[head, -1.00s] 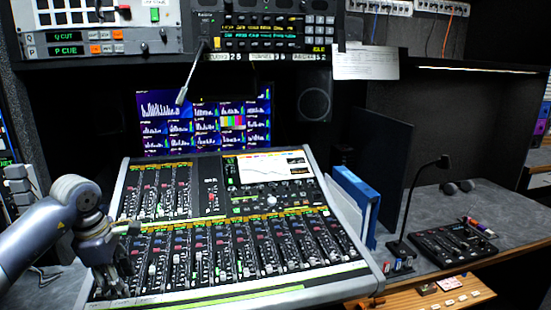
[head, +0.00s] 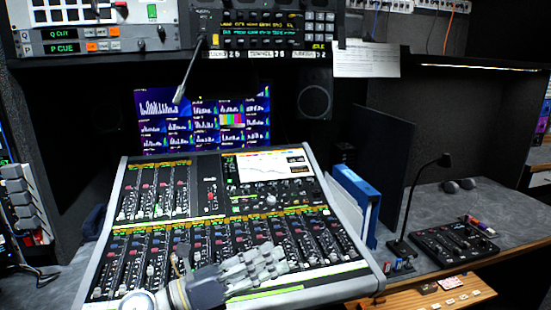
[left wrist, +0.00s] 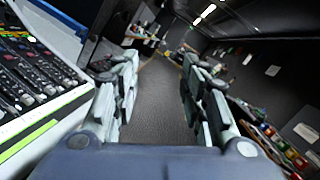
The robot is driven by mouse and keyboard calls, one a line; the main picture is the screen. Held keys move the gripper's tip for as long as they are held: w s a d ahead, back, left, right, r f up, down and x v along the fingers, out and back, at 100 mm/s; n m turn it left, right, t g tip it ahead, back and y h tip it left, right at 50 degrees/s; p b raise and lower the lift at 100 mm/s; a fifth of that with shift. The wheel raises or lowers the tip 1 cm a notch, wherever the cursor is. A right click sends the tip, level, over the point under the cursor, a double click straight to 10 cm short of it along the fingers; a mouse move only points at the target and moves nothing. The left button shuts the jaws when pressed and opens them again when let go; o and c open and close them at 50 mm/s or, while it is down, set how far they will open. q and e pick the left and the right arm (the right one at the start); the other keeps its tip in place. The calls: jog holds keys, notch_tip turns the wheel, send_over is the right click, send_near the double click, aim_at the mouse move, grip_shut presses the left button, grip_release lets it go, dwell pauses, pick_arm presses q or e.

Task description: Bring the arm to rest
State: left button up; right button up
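My left gripper (head: 278,258) is low in the middle of the head view, in front of the lower part of the mixing console (head: 300,297). Its fingers point to the right, and it hides some of the faders. In the left wrist view the two fingers of my left gripper (left wrist: 158,85) stand apart with only the floor showing between them, so it is open and empty. The head view does not show whether it touches the console. My right gripper is in neither view.
A blue binder (head: 357,199) stands right of the console. A thin black lamp (head: 413,200) and a small black control panel (head: 455,243) are on the grey desk further right. Monitors (head: 203,122) stand behind. The left wrist view shows open floor (left wrist: 158,110) along an aisle.

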pick_arm(q)
jog(key=w+a+n+t+y, duration=0.2)
jog(key=a+n+t+y, duration=0.9)
jog(key=n, duration=1)
jog(key=s+a+f+n+g+y, duration=0.2)
jog(key=s+a+f+n+y, duration=0.15)
jog(key=f+n, duration=0.45)
jog(key=s+a+f+n+g+y, duration=0.35)
jog(key=a+f+n, duration=0.2)
jog(key=f, duration=0.35)
jog(key=s+d+f+n+g, duration=0.1)
jog(key=s+f+n+g, duration=0.3)
jog(key=s+f, duration=0.55)
jog(key=s+f+n+g, duration=0.3)
jog(key=s+f+g, duration=0.3)
jog(key=s, duration=0.7)
notch_tip(320, 180, down, 27)
jog(key=s+g, duration=0.2)
jog(key=s+a+f, duration=0.2)
jog(key=s+f, duration=1.2)
jog(key=s, duration=0.2)
jog(key=shift+s+a+f+m+g, duration=0.35)
jog(key=shift+f, duration=0.05)
